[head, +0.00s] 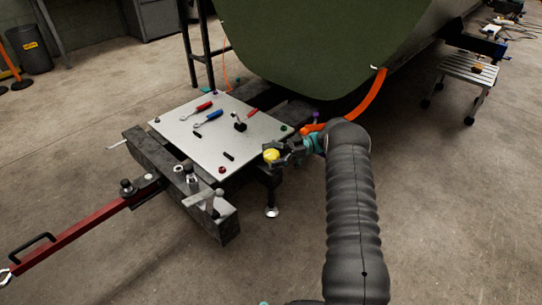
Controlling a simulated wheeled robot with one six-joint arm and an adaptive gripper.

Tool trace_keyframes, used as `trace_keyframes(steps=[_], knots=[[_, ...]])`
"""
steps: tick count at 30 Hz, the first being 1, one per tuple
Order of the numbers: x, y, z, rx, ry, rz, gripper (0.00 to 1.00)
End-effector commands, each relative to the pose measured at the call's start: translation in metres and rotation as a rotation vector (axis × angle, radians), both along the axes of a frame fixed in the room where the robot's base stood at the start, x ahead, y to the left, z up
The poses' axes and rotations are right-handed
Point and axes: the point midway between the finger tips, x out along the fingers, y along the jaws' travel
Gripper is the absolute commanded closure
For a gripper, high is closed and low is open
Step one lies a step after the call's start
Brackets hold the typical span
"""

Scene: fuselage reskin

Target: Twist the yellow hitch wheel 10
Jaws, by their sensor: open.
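The yellow hitch wheel (271,155) is a small round yellow knob at the right front corner of the metal plate. My gripper (279,153) is right by it, coming from the right, with its dark fingers at the knob's right side. The gripper is open. I cannot tell whether the fingers touch the knob or sit around it. My black-sleeved arm hides part of the floor to the right.
A light metal plate (185,132) carries red- and blue-handled tools and small knobs. A dark beam (218,222) with a red tow bar (85,229) lies in front. The green fuselage (310,45) hangs behind. A step stool (470,68) stands back right.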

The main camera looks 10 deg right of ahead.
Motion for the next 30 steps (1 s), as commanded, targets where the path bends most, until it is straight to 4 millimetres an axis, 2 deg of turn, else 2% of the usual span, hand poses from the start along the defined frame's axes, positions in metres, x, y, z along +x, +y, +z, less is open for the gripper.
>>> trace_keyframes(steps=[12,16,22,30], knots=[[0.001,0.001,0.068,-0.001,-0.003,0.001,0.16],[0.001,0.001,0.085,0.0,-0.003,0.001,0.16],[0.001,0.001,0.097,0.0,-0.001,0.001,0.16],[0.001,0.001,0.097,0.0,-0.001,0.001,0.16]])
